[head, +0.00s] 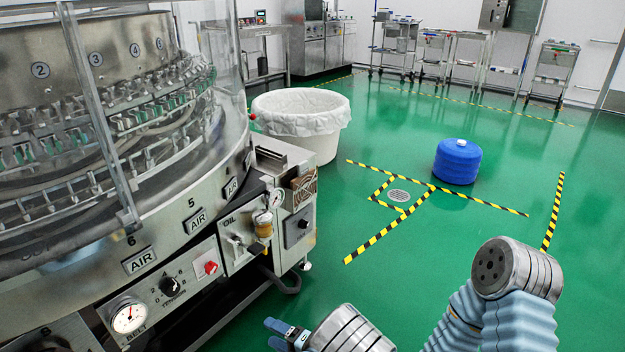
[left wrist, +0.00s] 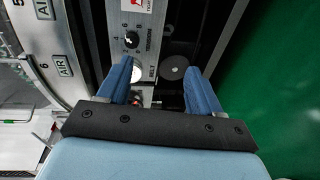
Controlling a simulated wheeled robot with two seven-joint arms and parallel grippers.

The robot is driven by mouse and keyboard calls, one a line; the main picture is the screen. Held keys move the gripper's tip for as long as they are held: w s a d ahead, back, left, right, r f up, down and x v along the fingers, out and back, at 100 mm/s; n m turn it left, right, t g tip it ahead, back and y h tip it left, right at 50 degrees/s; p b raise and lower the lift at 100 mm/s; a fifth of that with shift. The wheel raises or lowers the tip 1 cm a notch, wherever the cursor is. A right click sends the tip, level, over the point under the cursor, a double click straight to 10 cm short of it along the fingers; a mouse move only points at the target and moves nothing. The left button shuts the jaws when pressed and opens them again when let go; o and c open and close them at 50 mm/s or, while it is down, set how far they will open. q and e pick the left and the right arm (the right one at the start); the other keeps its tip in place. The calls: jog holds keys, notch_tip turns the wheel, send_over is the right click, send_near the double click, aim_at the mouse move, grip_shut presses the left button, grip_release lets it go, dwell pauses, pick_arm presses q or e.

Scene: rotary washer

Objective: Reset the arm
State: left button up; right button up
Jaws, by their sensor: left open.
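My left gripper (head: 274,333) shows at the bottom of the head view, in front of the rotary washer (head: 135,262). Its blue fingers are spread apart and empty in the left wrist view (left wrist: 162,78). The washer's control panel, with a knob and a white gauge, shows beyond and between the fingers. The gripper looks apart from the machine, but the exact gap cannot be told. A grey, rounded link of my arm with a pale blue ribbed sleeve (head: 512,315) stands at the lower right. My right gripper is not in view.
The washer with its clear guard (head: 228,75) fills the left side. A white lined bin (head: 325,150) stands behind it. A blue drum (head: 457,162) stands on the green floor near yellow-black tape. Several carts (head: 398,48) line the back wall.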

pick_arm(q)
jog(key=s+a+f+n+g+h, duration=0.3)
jog(key=s+a+f+n+g, duration=0.3)
jog(key=s+f+n+g, duration=0.15)
jog(key=s+f+n+g+h, duration=0.4)
jog(key=s+f+n+g, duration=0.15)
jog(key=s+n, duration=0.35)
jog(key=s+d+n+h, duration=0.55)
jog(key=n+h, duration=0.35)
jog(key=n, duration=0.4)
jog(key=r+n+t, duration=0.1)
jog(key=n, duration=0.4)
jog(key=w+n+t+h, duration=0.1)
jog(key=n+t, duration=0.1)
jog(key=n, duration=0.3)
jog(key=w+a+r+n+t+h, duration=0.1)
jog(key=n, duration=0.4)
jog(key=shift+w+r+t, duration=0.25)
jog(key=shift+r+t, duration=0.05)
